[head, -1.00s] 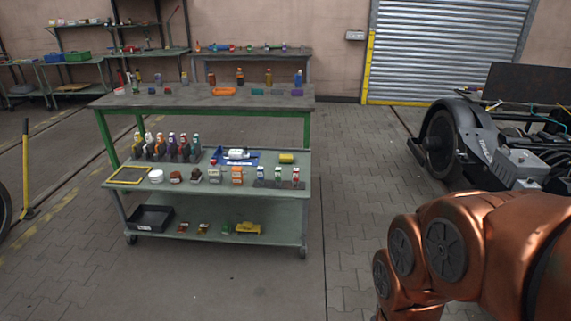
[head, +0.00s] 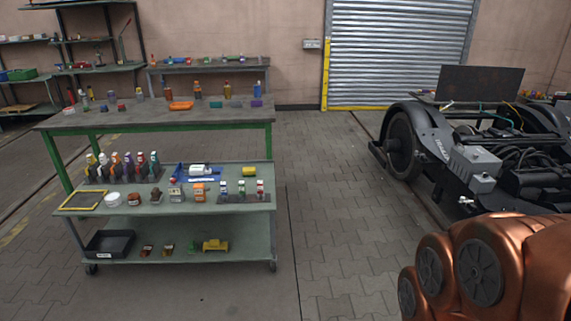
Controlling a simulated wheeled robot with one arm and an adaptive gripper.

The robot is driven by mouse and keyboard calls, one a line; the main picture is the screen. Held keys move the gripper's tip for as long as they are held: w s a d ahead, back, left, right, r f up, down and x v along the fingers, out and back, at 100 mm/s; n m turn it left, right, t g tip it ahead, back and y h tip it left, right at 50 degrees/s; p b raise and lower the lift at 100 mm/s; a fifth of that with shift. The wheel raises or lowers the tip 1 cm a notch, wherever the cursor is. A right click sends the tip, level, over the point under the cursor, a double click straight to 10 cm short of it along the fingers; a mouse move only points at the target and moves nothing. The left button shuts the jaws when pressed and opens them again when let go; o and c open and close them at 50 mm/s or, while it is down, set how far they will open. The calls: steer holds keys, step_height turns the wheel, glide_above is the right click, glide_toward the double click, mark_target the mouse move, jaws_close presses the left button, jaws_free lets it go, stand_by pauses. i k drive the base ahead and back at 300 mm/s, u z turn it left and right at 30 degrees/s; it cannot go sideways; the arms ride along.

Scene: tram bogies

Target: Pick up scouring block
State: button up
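I cannot tell for sure which item is the scouring block. Small block-like items include a yellow one (head: 249,171) at the right rear of the trolley's upper shelf, and a teal one (head: 217,104) and a purple one (head: 256,103) on the workbench behind. A small brown item (head: 134,199) sits near the front of the upper shelf. All are small and some distance ahead. My copper-coloured arm fills the lower right corner. My gripper is out of view.
The trolley (head: 262,206) holds bottles, jars and a black tray (head: 110,243). A green-legged workbench (head: 110,120) stands behind it. A bogie (head: 440,155) stands at the right. Paved floor between trolley and bogie is clear.

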mark_target(247, 172)
steer(key=z, duration=0.35)
steer(key=i, duration=3.05)
steer(key=u, duration=1.75)
steer(key=i, duration=0.7)
steer(key=u, duration=0.7)
